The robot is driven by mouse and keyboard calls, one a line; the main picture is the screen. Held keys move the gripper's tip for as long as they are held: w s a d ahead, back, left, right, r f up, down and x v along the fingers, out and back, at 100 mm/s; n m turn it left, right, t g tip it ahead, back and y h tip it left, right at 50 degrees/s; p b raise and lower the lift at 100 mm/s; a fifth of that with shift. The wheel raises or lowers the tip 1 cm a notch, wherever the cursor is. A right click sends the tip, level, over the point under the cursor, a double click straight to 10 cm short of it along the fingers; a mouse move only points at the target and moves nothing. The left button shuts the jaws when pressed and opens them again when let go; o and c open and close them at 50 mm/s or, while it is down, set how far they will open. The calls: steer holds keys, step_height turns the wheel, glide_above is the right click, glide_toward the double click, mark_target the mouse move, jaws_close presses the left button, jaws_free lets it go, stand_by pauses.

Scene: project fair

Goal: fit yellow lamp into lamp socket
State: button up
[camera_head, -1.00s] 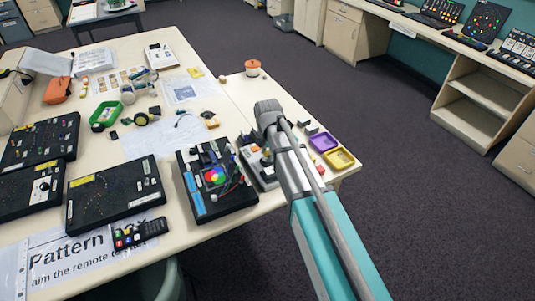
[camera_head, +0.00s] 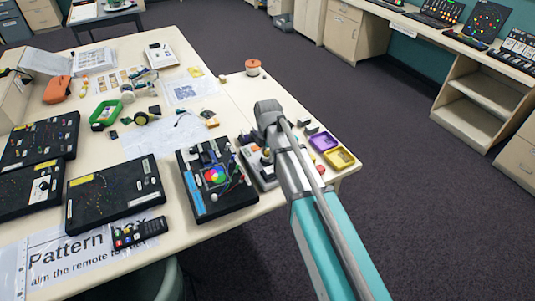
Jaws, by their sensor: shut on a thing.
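My arm reaches in from the lower right, and its wrist stands over the near right part of the table. My gripper (camera_head: 267,153) is mostly hidden by the arm, low over a grey unit (camera_head: 262,176). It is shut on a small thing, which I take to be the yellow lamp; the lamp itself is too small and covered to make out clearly. The grey unit has small coloured parts on top and lies partly behind my arm. The lamp socket cannot be told apart there, nor whether the lamp touches it.
A black board with a colour disc (camera_head: 217,195) lies just left of the grey unit. Purple (camera_head: 323,142) and yellow (camera_head: 340,158) trays sit right of my arm by the table edge. Small dark blocks (camera_head: 308,127) lie near them. An orange-lidded pot (camera_head: 252,68) stands farther back.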

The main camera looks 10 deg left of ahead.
steer(key=shift+f+b, duration=0.55)
steer(key=shift+f, duration=0.05)
stand_by(0.5)
steer(key=o, duration=1)
steer(key=shift+o, duration=0.2)
steer(key=shift+o, duration=0.8)
steer(key=shift+r+p, duration=3.55)
